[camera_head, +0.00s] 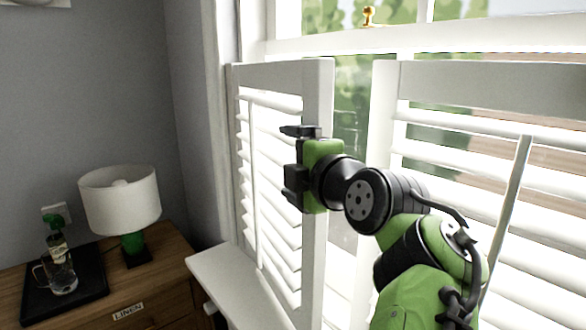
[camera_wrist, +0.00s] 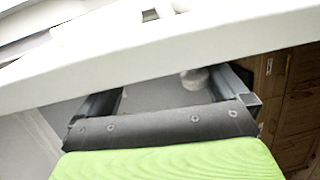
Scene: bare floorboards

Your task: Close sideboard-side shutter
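The sideboard-side shutter (camera_head: 318,92) is the left white louvred panel in the head view. It stands ajar, angled into the room, with a gap of window glass between it and the right shutter (camera_head: 383,95). My gripper (camera_head: 288,165) is in front of its louvres and free stile, fingers pointing left, and hides part of them. In the wrist view the two fingers (camera_wrist: 165,92) are spread apart with nothing between them. A white bar (camera_wrist: 160,58), likely part of the shutter, crosses just past the fingertips. Whether they touch it I cannot tell.
A wooden sideboard (camera_head: 165,262) stands at lower left with a white-shaded lamp (camera_head: 120,200), a dark tray (camera_head: 88,290) and a glass jug (camera_head: 62,272). A white window sill (camera_head: 225,275) runs below the left shutter. The grey wall (camera_head: 90,90) side is clear above the lamp.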

